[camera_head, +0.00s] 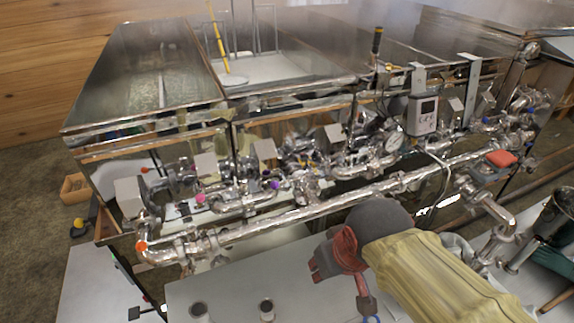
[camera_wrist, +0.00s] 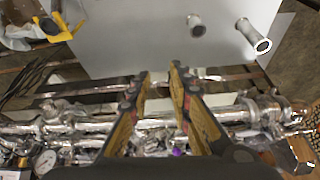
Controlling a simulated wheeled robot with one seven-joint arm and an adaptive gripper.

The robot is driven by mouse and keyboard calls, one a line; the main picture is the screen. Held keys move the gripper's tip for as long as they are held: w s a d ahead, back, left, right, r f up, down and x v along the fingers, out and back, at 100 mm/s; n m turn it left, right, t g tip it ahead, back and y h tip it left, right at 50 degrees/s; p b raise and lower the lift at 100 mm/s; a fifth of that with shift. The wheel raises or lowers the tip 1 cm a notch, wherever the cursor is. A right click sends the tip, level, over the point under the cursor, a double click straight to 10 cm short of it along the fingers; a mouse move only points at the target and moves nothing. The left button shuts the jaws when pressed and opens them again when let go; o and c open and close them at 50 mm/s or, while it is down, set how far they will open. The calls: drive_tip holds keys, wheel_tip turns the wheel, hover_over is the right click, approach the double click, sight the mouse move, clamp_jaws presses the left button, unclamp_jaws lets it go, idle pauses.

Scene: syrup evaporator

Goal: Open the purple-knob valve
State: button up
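The purple knob (camera_head: 275,184) sits on the shiny steel valve piping along the front of the evaporator. A small purple patch, likely the same knob, shows in the wrist view (camera_wrist: 178,152) near the gripper's base, partly hidden by it. My gripper (camera_wrist: 158,80) is open and empty, with a clear gap between its two fingers. In the head view my gripper (camera_head: 336,262) is in front of and below the long front pipe, to the right of the purple knob and apart from it.
A pink knob (camera_head: 200,198) and an orange knob (camera_head: 141,246) are on the piping to the left. The long steel pipe (camera_head: 300,208) runs across the front. A dial gauge (camera_head: 394,142) and a grey box (camera_head: 422,115) stand to the right. A pale table (camera_head: 235,285) lies below.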

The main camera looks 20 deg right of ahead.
drive_tip(key=w+r+n+g+p, duration=0.1)
drive_tip(key=w+r+g+p, duration=0.1)
drive_tip(key=w+r+p, duration=0.45)
drive_tip(key=n+p, duration=0.9)
drive_tip(key=n, duration=0.9)
approach(284, 183)
drive_tip(key=shift+w+p+x, duration=0.1)
drive_tip(key=shift+p+x, duration=0.1)
drive_tip(key=shift+x, duration=1.85)
drive_tip(key=shift+w+p+x, duration=0.15)
drive_tip(key=shift+p+x, duration=0.05)
drive_tip(key=shift+x, duration=1.85)
drive_tip(key=shift+r, duration=0.1)
drive_tip(key=c, duration=0.5)
clamp_jaws()
